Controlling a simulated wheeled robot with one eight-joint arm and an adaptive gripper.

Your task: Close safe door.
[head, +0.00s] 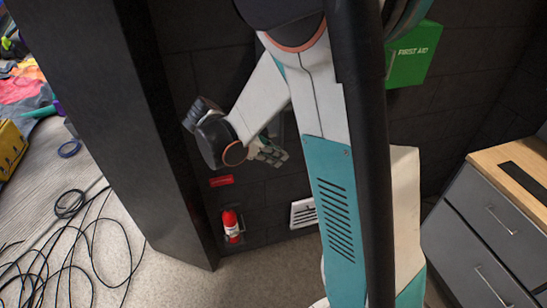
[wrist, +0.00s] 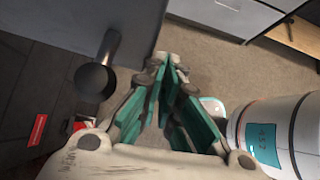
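My gripper (head: 268,152) hangs in front of the dark wall in the head view. In the wrist view, its teal-padded fingers (wrist: 167,66) come together at the tips, with nothing seen between them. A grey panel (wrist: 75,22) with a black round-ended handle (wrist: 95,80) is at the upper left of the wrist view. It may be the safe door, but I cannot tell for sure, nor how far open it is. The handle is to the left of my fingers, apart from them in the picture. No safe is clearly seen in the head view; my arm hides part of the wall.
A red fire extinguisher (head: 231,226) stands low by the wall, under a red sign (head: 221,181). A green first aid box (head: 412,54) is on the wall. A grey drawer cabinet (head: 485,235) is at the right. A black pillar (head: 105,90) and loose cables (head: 70,240) are at the left.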

